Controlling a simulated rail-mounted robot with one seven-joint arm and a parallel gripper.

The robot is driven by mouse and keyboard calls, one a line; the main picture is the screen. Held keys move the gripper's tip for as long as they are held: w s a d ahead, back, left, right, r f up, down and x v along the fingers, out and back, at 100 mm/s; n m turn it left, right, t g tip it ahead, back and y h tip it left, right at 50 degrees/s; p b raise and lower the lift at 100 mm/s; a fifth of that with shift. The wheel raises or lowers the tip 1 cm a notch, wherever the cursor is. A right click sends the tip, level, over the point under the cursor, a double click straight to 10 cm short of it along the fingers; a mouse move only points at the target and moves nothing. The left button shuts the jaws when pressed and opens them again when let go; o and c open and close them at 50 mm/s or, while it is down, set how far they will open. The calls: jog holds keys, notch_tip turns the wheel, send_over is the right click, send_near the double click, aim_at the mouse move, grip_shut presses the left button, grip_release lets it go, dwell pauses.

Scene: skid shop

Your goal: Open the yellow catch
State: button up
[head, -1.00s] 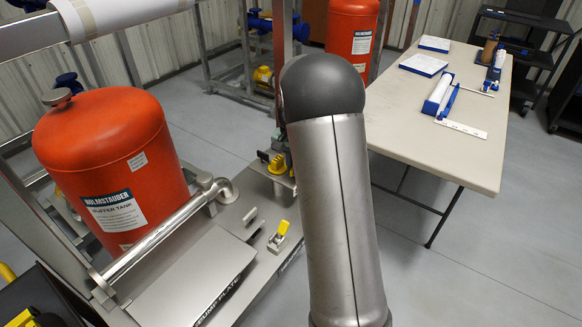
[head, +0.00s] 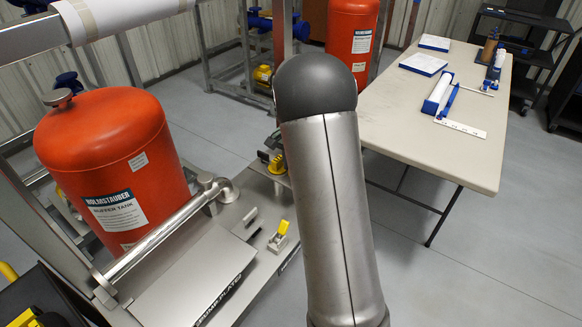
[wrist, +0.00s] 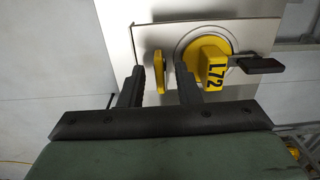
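A small yellow-levered catch (head: 282,229) on a pale metal base sits on the skid deck in the head view, left of my arm. My gripper (wrist: 159,88) is open in the wrist view, with two dark fingers spread. Beyond and between the fingers is a thin upright yellow tab (wrist: 160,71), with clear gaps on both sides. I cannot tell whether this tab is part of the catch.
A dark lever (wrist: 257,63) juts right from the knob. A sump plate (head: 198,275), metal pipe (head: 165,232) and orange buffer tank (head: 110,160) lie left of the catch. A cream table (head: 430,140) stands right; open floor (head: 475,265) lies before it.

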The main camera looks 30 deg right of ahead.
jog(key=shift+r+p, duration=2.15)
jog(key=shift+r, duration=1.25)
jog(key=n, duration=0.4)
jog(key=shift+r+n, duration=0.2)
jog(key=shift+n, duration=0.2)
jog(key=shift+r+n, duration=0.15)
jog(key=shift+n, duration=0.95)
jog(key=shift+r+n, duration=0.1)
jog(key=shift+n, duration=0.8)
jog(key=n, duration=0.5)
jog(key=shift+r, duration=0.3)
